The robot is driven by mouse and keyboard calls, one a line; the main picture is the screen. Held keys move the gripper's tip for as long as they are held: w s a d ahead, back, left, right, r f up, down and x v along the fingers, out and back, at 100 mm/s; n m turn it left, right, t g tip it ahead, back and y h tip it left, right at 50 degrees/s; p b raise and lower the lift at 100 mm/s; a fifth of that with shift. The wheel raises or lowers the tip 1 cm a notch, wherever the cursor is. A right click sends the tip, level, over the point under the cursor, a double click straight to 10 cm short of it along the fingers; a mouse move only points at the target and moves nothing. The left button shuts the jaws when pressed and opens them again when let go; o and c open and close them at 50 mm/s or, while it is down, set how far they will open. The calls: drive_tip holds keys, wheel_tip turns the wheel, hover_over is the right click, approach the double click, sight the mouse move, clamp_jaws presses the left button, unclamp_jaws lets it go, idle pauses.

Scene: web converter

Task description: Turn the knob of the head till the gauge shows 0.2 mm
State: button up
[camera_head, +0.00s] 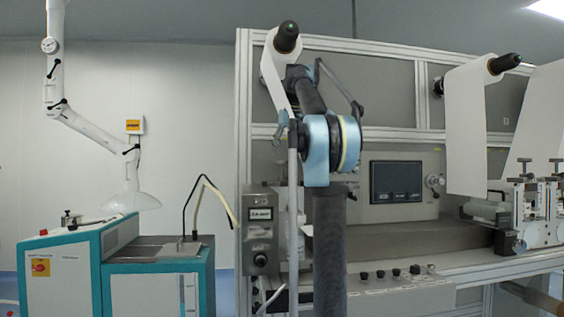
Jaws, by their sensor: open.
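The heads (534,203) stand at the right edge on the machine's bed, as upright units with white and blue parts and dark bases. Their knobs and any gauge dial are too small to read, so I cannot tell what the gauge shows. My arm rises through the middle of the view, with a dark column and a blue joint. I cannot make out my gripper or its fingertips. The heads stand well to the right of my arm, with no visible contact.
The web converter's grey frame (400,44) fills the right half, with white web (465,130) hanging from a roller. A dark screen (396,182) and control panel (385,275) sit behind and right of my arm. A teal-and-white cabinet (62,275) stands left.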

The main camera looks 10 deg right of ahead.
sight(282, 168)
drive_tip(key=shift+x, duration=2.3)
drive_tip(key=shift+a, duration=0.15)
drive_tip(key=shift+c, duration=0.5)
drive_tip(key=c, duration=0.7)
